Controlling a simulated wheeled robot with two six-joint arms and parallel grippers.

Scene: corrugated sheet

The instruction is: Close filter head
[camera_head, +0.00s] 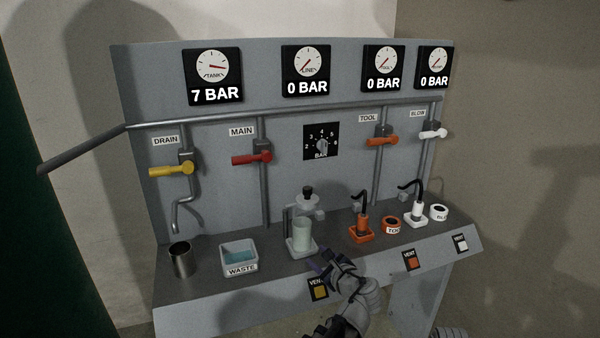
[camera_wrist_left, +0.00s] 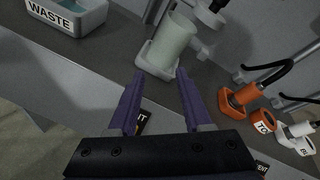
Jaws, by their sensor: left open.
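The filter head (camera_head: 308,200), pale with a black knob, is on the panel above the bench. Part of it shows at the top of the left wrist view (camera_wrist_left: 210,14). A pale green translucent filter bowl (camera_head: 302,236) stands upright below it in a white square holder (camera_head: 301,253); a gap shows between bowl and head. The bowl is ahead of the fingers in the left wrist view (camera_wrist_left: 170,45). My left gripper (camera_head: 320,262) is open and empty at the bench's front edge, just short of the holder. My right gripper is not in view.
A waste tub (camera_head: 239,259) and metal cup (camera_head: 181,262) stand left of the bowl. Orange (camera_head: 362,229) and white (camera_head: 414,214) hose couplings stand right, beside rings. Panel valves include yellow drain (camera_head: 172,170) and red main (camera_head: 252,158). The tank gauge (camera_head: 213,75) reads 7 BAR, the others 0.

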